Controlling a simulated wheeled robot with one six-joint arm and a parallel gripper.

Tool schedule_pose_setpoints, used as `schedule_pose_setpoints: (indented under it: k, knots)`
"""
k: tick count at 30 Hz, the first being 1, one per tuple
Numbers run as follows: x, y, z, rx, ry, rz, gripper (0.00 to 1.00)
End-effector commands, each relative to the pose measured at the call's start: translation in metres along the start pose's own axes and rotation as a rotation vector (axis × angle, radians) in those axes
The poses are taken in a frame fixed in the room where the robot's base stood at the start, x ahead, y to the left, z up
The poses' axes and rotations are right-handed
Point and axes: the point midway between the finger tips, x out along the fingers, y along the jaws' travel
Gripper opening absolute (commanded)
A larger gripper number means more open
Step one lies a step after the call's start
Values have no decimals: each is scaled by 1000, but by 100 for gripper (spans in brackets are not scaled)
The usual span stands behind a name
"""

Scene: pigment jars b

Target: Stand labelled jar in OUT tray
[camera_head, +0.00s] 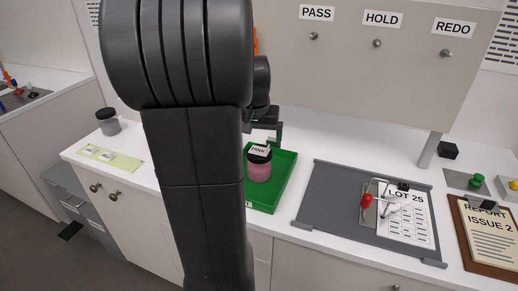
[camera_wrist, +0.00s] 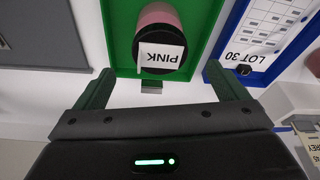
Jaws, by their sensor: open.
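A pink jar (camera_head: 259,171) with a black lid stands upright in the green tray (camera_head: 284,185). A white label reading PINK (camera_head: 259,150) is on its lid. My gripper (camera_head: 266,130) is just behind the jar in the head view. In the wrist view my gripper (camera_wrist: 160,72) is open and empty, with the jar (camera_wrist: 158,15) ahead of it and apart from both fingers. The label (camera_wrist: 160,57) shows upside down there. My arm hides the tray's left part and most of its front marking, so I cannot read it.
A grey jar (camera_head: 108,121) stands at the left by a pale green mat (camera_head: 122,161). Right of the tray lie a grey board (camera_head: 327,205) with a LOT 25 sheet and red-handled tool (camera_head: 366,202), and a clipboard (camera_head: 484,250). A blue-edged LOT 30 sheet (camera_wrist: 262,25) shows in the wrist view.

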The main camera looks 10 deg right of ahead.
Motion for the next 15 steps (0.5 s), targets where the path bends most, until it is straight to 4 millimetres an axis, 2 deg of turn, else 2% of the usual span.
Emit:
schedule_pose_setpoints:
  k: [3,6,15]
  knots:
    - [-18,0,0,0,1,0,93]
    - [-26,0,0,0,0,0,93]
    - [-30,0,0,0,-1,0,93]
